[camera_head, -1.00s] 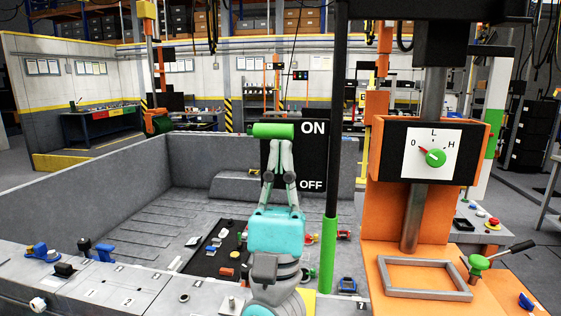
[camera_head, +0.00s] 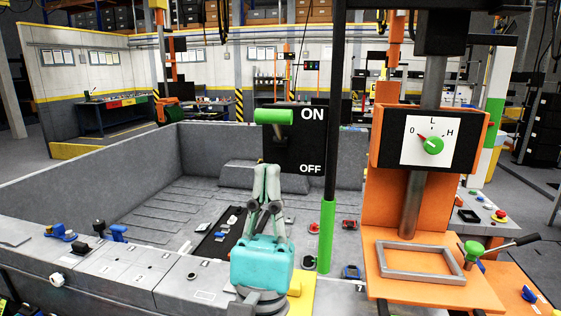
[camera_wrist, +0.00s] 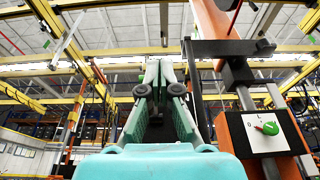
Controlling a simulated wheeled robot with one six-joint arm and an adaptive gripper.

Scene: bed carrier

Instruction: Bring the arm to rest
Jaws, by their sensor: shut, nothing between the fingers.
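My gripper (camera_head: 266,172) is in the head view, a teal body with pale grey-green fingers pointing up. The fingers are shut with nothing between them. Its tips stand below the green lever handle (camera_head: 273,117) on the black ON/OFF panel (camera_head: 310,142), apart from it in the picture. The handle is up near the ON mark. In the wrist view my gripper (camera_wrist: 158,72) points up toward the ceiling beams, and its fingers meet at the top.
An orange press with a dial (camera_head: 432,139) stands to the right, with a grey frame (camera_head: 420,262) on its base. A black and green pole (camera_head: 327,230) rises close to my gripper's right. The grey bed (camera_head: 60,205) extends left and behind, with small parts on its floor.

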